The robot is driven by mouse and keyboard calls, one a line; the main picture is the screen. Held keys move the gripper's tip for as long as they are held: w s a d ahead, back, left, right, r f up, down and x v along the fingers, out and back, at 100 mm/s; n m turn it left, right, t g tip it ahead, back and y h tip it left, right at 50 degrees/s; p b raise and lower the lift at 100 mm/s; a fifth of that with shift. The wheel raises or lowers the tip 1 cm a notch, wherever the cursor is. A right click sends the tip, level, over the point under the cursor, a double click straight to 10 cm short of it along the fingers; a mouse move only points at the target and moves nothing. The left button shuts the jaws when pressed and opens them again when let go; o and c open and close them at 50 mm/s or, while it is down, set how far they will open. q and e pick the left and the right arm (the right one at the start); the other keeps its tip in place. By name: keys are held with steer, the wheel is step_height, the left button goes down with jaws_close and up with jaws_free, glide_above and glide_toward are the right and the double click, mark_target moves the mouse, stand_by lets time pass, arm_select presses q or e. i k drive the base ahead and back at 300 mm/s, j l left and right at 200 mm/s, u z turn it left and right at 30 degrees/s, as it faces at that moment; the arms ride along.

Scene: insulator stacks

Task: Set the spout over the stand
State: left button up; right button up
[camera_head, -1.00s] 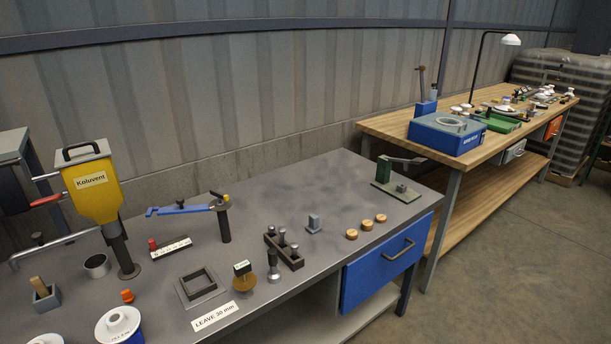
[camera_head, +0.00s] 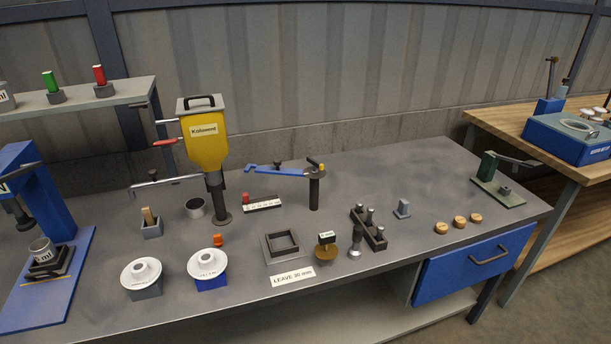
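A yellow dispenser (camera_head: 204,140) labelled "Koluvent" stands on a dark post at the back of the grey bench. A thin grey pipe (camera_head: 158,183), which looks like its spout, reaches left from near the post, its end bent down above the bench. It is not over the square dark frame (camera_head: 281,244), which may be the stand and lies empty at the front beside a "LEAVE 30 mm" label (camera_head: 293,277). I cannot tell for certain which part is the stand. Neither of my grippers is in view.
A blue swing arm (camera_head: 280,170) on a post is right of the dispenser. Two white discs (camera_head: 141,273) (camera_head: 207,263) on blocks, a grey ring (camera_head: 195,207) and a blue press (camera_head: 40,200) are left. The back right bench top (camera_head: 400,165) is clear.

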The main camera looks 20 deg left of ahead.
mark_target(213, 178)
steer(key=i+j+u, duration=0.1)
steer(key=j+u, duration=0.15)
steer(key=i+j+u, duration=0.2)
steer(key=j, duration=0.15)
steer(key=i+j+u, duration=0.1)
steer(key=j+u, duration=0.15)
